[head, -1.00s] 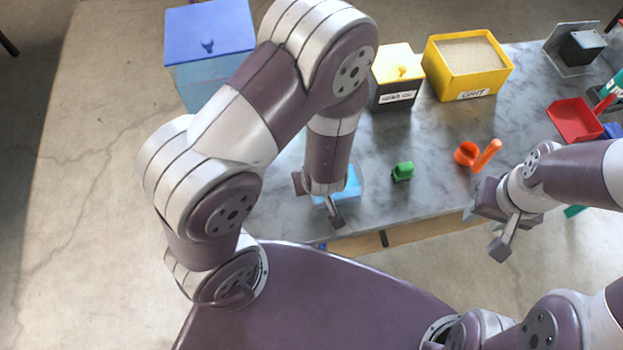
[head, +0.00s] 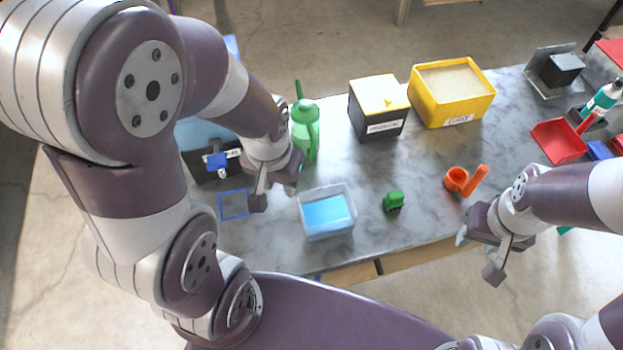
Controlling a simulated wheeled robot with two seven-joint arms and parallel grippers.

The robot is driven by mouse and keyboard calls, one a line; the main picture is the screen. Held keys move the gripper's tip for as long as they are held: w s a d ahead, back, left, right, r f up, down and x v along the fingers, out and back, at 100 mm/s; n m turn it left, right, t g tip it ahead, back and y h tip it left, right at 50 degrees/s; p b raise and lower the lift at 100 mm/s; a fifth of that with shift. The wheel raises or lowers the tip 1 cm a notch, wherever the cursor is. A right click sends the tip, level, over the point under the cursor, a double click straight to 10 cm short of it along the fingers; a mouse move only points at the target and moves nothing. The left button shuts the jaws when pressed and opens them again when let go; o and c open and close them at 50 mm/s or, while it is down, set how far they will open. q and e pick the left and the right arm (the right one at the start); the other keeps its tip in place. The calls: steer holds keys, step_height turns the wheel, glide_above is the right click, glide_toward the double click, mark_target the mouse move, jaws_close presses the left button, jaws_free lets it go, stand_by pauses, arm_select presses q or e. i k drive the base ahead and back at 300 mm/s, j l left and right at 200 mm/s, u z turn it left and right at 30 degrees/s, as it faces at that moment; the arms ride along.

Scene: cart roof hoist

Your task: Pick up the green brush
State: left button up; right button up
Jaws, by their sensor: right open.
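A strip of teal-green (head: 565,230) shows at the table's front edge, mostly hidden under my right forearm; I cannot tell whether it is the green brush. A small blocky green object (head: 394,202) stands on the table's front middle, and its shape does not read clearly as a brush. My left gripper (head: 275,187) hangs over the table's left part, left of the clear tub, with its fingers apart and nothing seen between them. My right gripper (head: 481,248) is open and empty at the front edge, right of the small green object.
A clear tub with blue contents (head: 327,212) stands front left, a green watering can (head: 305,130) behind it. An orange cup with a handle (head: 457,180), black-and-yellow box (head: 377,108), yellow grit bin (head: 452,95) and red dustpan (head: 558,141) stand further right. The grey tabletop (head: 420,160) between is clear.

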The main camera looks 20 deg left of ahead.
mark_target(395, 201)
steer(key=i+l+u, duration=0.25)
steer(key=l, duration=0.45)
steer(key=l+u, duration=0.2)
steer(key=l, duration=0.5)
steer(key=i+l+u, duration=0.25)
steer(key=l, duration=0.5)
steer(key=k, duration=0.15)
